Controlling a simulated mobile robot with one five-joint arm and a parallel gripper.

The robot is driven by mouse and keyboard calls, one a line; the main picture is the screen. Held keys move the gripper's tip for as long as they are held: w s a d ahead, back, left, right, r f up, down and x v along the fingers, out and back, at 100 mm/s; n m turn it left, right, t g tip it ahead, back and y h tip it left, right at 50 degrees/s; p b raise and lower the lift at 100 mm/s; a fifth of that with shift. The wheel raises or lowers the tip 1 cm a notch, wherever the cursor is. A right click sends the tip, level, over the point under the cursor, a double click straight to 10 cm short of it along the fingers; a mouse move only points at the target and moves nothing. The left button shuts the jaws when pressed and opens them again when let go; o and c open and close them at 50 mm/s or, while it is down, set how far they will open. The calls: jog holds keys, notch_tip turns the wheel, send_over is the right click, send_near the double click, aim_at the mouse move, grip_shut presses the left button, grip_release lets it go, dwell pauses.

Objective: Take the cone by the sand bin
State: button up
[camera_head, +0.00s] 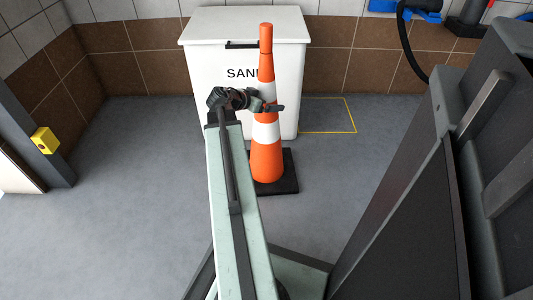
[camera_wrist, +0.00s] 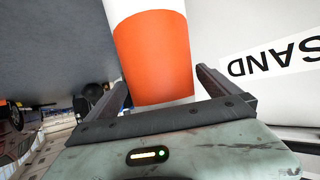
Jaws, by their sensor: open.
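The orange and white traffic cone (camera_head: 265,160) stands upright on its dark square base (camera_head: 285,172), in front of the white sand bin (camera_head: 215,60). My gripper (camera_head: 275,107) is at the cone's upper half in the head view. In the wrist view the cone (camera_wrist: 157,55) rises between the two fingers of my gripper (camera_wrist: 165,85), which stand apart, one on each side. Whether either finger touches the cone cannot be told. The bin (camera_wrist: 295,95) shows at the right of the wrist view with its SAND lettering. My arm hides part of the cone's left side and the bin's lower front.
A yellow outlined rectangle (camera_head: 330,115) marks the floor right of the bin. Brown tiled walls (camera_head: 355,60) stand behind. A yellow box (camera_head: 44,141) is on a grey post at the left. The grey floor (camera_head: 120,200) at left is clear.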

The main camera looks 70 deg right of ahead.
jog(key=c, duration=2.1)
jog(key=shift+r, duration=0.15)
